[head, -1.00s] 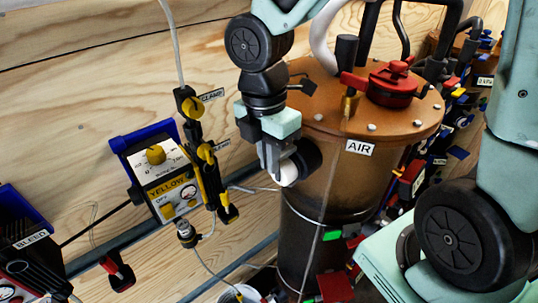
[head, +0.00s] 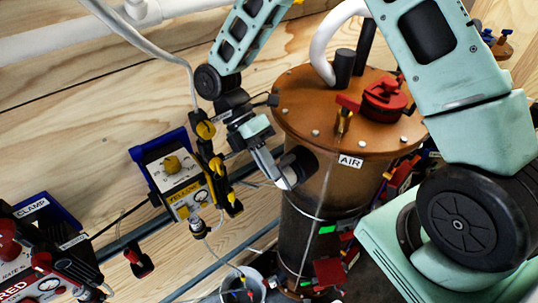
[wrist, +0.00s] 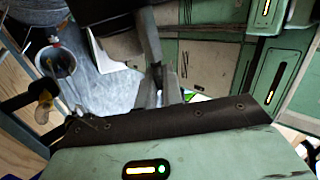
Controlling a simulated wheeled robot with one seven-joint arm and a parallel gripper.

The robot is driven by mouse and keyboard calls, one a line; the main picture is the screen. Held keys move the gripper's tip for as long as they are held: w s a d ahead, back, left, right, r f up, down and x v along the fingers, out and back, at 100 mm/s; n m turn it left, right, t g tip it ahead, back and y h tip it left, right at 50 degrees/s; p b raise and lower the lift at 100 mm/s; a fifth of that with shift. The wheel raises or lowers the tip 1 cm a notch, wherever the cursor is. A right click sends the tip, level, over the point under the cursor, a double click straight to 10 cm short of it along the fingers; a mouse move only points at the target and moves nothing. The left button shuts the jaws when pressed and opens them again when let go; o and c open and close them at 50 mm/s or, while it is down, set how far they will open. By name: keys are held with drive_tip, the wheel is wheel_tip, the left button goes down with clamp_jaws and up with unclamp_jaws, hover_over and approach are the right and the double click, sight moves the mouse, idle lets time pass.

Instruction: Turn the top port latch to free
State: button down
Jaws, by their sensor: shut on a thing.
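The brown tank (head: 325,205) stands right of the middle in the head view. A short black port (head: 300,163) sticks out of its upper side, below the lid. My gripper (head: 283,175) is at this port's front end, with its grey fingers tilted diagonally. The fingers are shut on the port's latch, which they mostly hide; a pale end shows beside them. The latch's exact angle cannot be read. In the wrist view my gripper (wrist: 165,90) shows as dark fingers, and the held part is hard to make out.
A red cap (head: 385,97) and a brass valve with a red handle (head: 345,115) sit on the lid. A yellow-knobbed control box (head: 180,178) hangs on the wooden wall to the left. A bucket (head: 242,287) stands below; it also shows in the wrist view (wrist: 55,62).

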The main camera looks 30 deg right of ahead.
drive_tip(key=shift+w+g+h+p, duration=0.2)
drive_tip(key=shift+g+h+p, duration=0.2)
drive_tip(key=shift+g, duration=0.9)
drive_tip(key=shift+f, duration=0.1)
drive_tip(key=c, duration=1.5)
unclamp_jaws()
drive_tip(key=shift+c, duration=0.2)
wheel_tip(320, 180, up, 10)
drive_tip(key=b, duration=0.3)
drive_tip(key=shift+b, duration=0.3)
